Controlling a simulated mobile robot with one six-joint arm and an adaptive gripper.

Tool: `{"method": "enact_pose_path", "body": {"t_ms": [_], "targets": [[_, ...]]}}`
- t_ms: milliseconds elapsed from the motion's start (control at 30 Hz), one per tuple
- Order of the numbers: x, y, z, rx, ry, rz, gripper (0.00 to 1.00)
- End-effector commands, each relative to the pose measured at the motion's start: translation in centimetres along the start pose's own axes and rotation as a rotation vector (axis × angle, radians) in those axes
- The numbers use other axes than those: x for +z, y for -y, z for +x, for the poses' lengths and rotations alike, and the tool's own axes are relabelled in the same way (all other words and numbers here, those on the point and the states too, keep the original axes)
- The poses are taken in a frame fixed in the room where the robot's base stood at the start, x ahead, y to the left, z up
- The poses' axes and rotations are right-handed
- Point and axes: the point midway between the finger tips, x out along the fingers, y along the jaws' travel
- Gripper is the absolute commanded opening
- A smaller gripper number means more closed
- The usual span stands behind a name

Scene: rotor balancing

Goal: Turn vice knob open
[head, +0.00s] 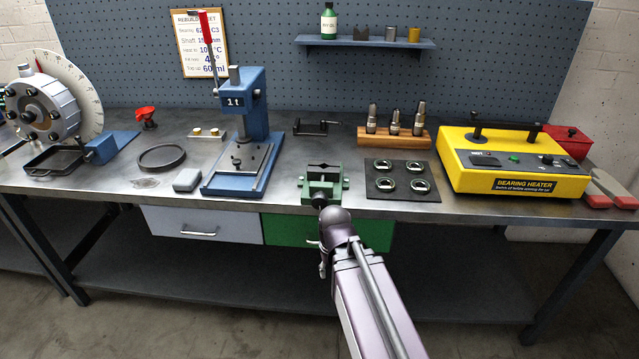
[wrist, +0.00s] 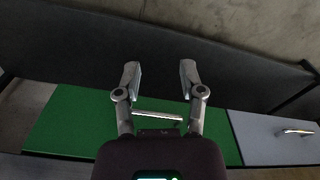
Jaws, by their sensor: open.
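The small green vice (head: 338,189) stands at the front edge of the bench, in the middle of the head view. Its dark round knob (head: 318,202) faces forward, just above the rounded end of my arm, and seems partly covered by it. My gripper is mostly hidden behind my arm in the head view. In the wrist view my gripper (wrist: 159,72) is open and empty, its two fingers wide apart. It is by the green drawer (wrist: 75,122), whose bar handle (wrist: 158,118) shows between the finger bases. The vice and knob are not visible in the wrist view.
A blue press (head: 255,100) stands left of the vice, and a dark mat (head: 402,196) with several rings lies right of it. A yellow bearing heater (head: 510,165) is farther right. A grey drawer (head: 200,223) adjoins the green one. A lower shelf (head: 200,275) runs beneath.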

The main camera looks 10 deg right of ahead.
Motion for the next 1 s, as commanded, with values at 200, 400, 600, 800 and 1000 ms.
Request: {"method": "enact_pose_path", "body": {"t_ms": [200, 400, 600, 800, 1000], "targets": [[-0.5, 0.0, -5.5, 0.000, -0.006, -0.001, 0.51], [-0.9, 0.0, -9.4, 0.000, -0.011, -0.006, 0.51], [-1.4, -0.1, -13.4, 0.000, -0.016, -0.019, 0.51], [-2.1, -0.2, -17.4, 0.001, -0.019, -0.048, 0.51], [-3.2, -0.2, -20.9, 0.001, -0.021, -0.110, 0.51]]}}
